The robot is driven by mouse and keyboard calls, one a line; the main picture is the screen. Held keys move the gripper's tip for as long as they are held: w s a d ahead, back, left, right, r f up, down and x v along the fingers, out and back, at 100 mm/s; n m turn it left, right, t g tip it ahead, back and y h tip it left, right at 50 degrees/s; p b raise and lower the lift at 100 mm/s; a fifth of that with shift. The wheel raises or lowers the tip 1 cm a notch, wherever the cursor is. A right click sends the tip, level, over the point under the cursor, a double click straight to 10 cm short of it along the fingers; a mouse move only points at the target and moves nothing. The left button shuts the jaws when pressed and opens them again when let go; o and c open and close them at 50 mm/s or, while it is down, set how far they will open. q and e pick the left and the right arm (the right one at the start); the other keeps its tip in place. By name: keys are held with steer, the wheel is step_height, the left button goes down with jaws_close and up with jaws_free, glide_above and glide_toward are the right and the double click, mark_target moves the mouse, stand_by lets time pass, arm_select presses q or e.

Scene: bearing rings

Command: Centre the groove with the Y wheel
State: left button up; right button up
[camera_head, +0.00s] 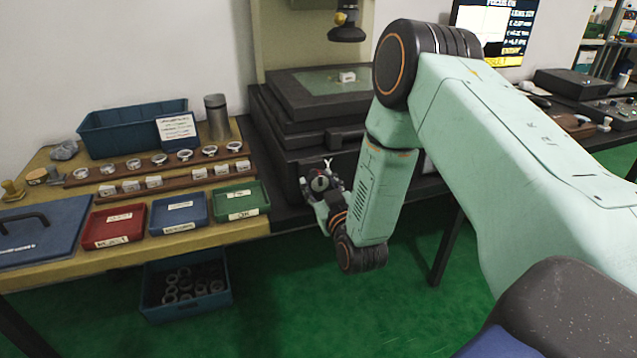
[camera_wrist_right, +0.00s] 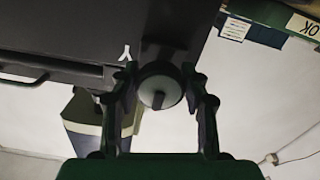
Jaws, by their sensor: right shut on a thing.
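My right gripper (camera_head: 321,190) is at the front of the dark measuring machine, its fingers around the Y wheel (camera_head: 319,184). In the wrist view the Y wheel (camera_wrist_right: 158,84) is a round dark knob with a paler face, between the two fingers and gripped by them. A white Y mark (camera_wrist_right: 126,52) is on the machine front beside it. The monitor (camera_head: 487,28) shows a pale picture beside text; the groove cannot be made out. My left gripper is out of view.
On the yellow bench at left are a rack of rings (camera_head: 160,164), red (camera_head: 114,226), blue (camera_head: 179,213) and green (camera_head: 241,201) trays, a blue bin (camera_head: 130,128) and a metal cylinder (camera_head: 216,117). A bin of rings (camera_head: 187,288) is below. My right arm crosses the right side.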

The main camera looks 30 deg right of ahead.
steer(key=shift+c, duration=0.5)
steer(key=m, duration=0.5)
steer(key=shift+a+r, duration=0.1)
steer(key=o, duration=1.2)
steer(key=shift+c, duration=0.2)
steer(key=v, duration=1.2)
